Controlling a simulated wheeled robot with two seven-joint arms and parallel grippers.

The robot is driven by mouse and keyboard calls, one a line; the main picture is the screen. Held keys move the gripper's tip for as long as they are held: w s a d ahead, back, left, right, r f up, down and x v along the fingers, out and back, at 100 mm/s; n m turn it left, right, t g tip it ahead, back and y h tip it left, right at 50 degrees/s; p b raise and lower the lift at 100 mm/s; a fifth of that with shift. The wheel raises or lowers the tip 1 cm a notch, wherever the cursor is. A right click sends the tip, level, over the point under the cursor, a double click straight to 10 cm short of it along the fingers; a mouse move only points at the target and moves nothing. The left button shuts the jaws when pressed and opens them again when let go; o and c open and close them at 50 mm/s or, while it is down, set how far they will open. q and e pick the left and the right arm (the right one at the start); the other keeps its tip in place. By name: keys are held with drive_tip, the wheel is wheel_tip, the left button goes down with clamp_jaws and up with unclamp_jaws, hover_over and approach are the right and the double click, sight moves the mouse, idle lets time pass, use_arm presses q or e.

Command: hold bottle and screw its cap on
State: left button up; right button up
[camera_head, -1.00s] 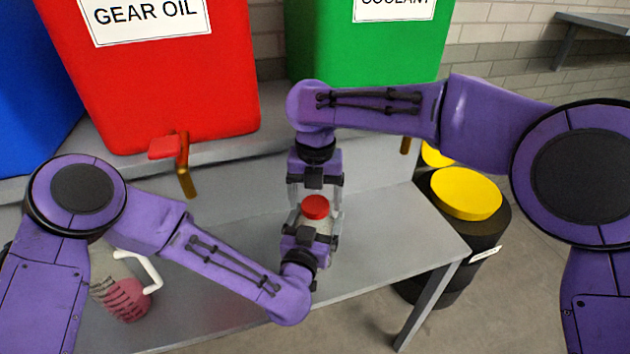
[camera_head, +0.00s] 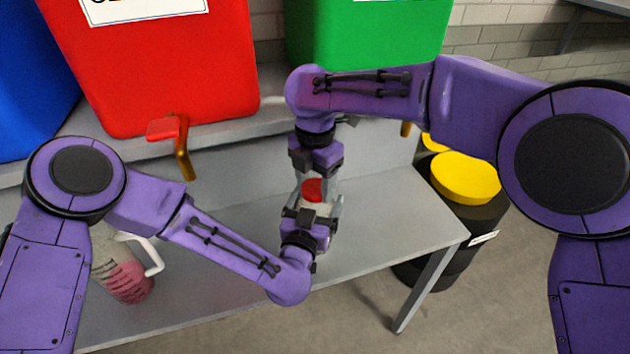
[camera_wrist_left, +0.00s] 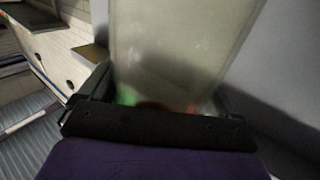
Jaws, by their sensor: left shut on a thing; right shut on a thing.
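The bottle (camera_head: 319,209) is pale and translucent, upright above the grey bench, and mostly hidden by the grippers. My left gripper (camera_head: 314,212) is shut on it from below. The bottle also fills the middle of the left wrist view (camera_wrist_left: 180,50), between the fingers. The red cap (camera_head: 312,189) sits at the top of the bottle. My right gripper (camera_head: 316,186) points down from above, with its fingers around the cap, shut on it. How far the cap is threaded cannot be told.
A grey bench (camera_head: 385,235) lies below. A red tank (camera_head: 160,70) with a brass spout (camera_head: 184,160) and a green tank (camera_head: 370,35) stand behind. A jug (camera_head: 125,275) with pink liquid stands at left. Black drums with yellow lids (camera_head: 466,178) stand at right.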

drive_tip(key=m, duration=0.6)
drive_tip(key=shift+m, duration=0.4)
drive_tip(key=m, duration=0.6)
drive_tip(key=o, duration=1.2)
drive_tip(key=shift+c, duration=0.2)
drive_tip(key=shift+r, duration=2.25)
